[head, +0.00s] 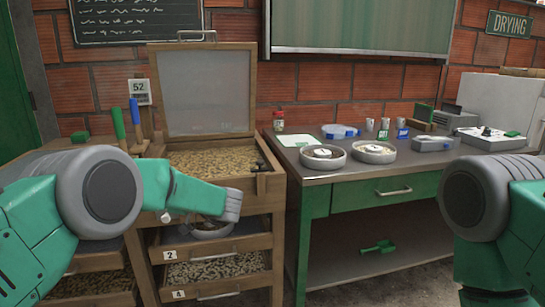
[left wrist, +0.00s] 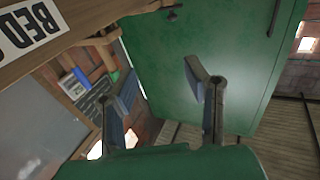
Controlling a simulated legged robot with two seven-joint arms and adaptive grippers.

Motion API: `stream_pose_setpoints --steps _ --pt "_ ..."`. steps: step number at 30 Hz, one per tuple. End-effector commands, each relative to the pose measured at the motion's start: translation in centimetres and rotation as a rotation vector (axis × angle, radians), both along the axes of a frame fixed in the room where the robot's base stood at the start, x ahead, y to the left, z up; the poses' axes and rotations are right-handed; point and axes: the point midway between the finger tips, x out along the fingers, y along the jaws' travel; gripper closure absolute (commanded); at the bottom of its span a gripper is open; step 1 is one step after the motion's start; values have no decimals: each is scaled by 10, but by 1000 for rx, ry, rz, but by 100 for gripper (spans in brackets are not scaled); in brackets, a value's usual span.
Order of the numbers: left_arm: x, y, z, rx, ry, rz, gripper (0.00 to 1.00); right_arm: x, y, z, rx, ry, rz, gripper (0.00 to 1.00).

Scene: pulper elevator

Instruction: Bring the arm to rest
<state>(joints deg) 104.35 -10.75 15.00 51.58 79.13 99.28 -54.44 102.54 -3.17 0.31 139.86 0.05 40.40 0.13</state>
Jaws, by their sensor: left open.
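My left arm (head: 110,200) comes in from the left in the head view, bent in front of the wooden drawer unit. Its grey end (head: 231,204) is in front of the upper drawers, and the fingers cannot be made out there. In the left wrist view my left gripper (left wrist: 162,95) has its two fingers spread apart with nothing between them. A green panel (left wrist: 225,50) is behind the fingers. Of my right arm (head: 485,205), only a grey joint and green links show at the right edge of the head view; its gripper is out of view.
The wooden unit (head: 262,205) has an open top tray of beans, a raised lid (head: 205,92) and pulled-out drawers, close behind my left arm. A green-fronted table (head: 385,200) with two bowls stands to the right. A wooden beam (left wrist: 75,45) crosses the left wrist view.

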Motion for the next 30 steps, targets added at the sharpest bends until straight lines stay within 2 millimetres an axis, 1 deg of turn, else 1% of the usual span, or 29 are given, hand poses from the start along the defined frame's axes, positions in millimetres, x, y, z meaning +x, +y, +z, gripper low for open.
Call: stream_pose_setpoints --steps 5,8,11,14,17,18,20,21,23,24,26,27,29,30 --pt "6 -3 -20 52 26 -122 58 0 0 2 0 0 -1 60" --pt "8 -3 -37 75 53 -215 58 0 0 4 -1 0 -1 60" --pt "9 -5 -59 88 91 -326 58 0 0 6 -1 0 -1 60" --pt "4 -6 -91 85 152 -458 58 0 -1 8 -1 0 -1 60" --pt "-12 -9 -136 46 250 -625 58 0 -1 11 -1 0 -1 60" --pt "-25 -12 -158 16 305 -700 58 0 0 12 -1 0 -1 60" --pt "-52 -16 -195 -53 403 -814 58 0 0 14 -1 0 -1 60" --pt "-73 -18 -217 -104 466 -877 58 0 0 16 -1 0 -1 60" --pt "-108 -22 -247 -188 563 -954 58 0 0 17 -1 0 -1 60" --pt "-133 -24 -264 -247 629 -997 58 0 0 18 -1 0 -1 60" --pt "-174 -26 -286 -341 722 -1045 58 0 0 20 -1 0 -1 60" --pt "-202 -26 -298 -405 786 -1069 58 0 0 21 -1 0 -1 60" --pt "-247 -27 -311 -503 879 -1095 58 0 0 22 -1 0 -1 60" --pt "-277 -28 -317 -569 939 -1106 58 0 0 23 -1 0 -1 60"
